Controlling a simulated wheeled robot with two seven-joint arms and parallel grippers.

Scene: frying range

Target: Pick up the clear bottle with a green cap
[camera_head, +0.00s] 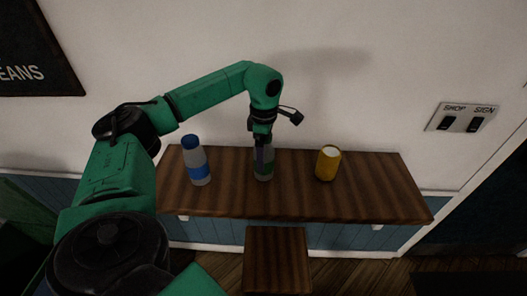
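The bottle's cap is hidden behind the gripper. The fingers are dark and small here, so I cannot tell whether they are open or closed on the bottle. My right gripper is not in view.
A bottle with a blue cap and blue label (196,161) stands to the left on the shelf. A yellow cup or can (328,163) stands to the right. A wooden stool (278,259) is below the shelf front. The shelf's right end is clear.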

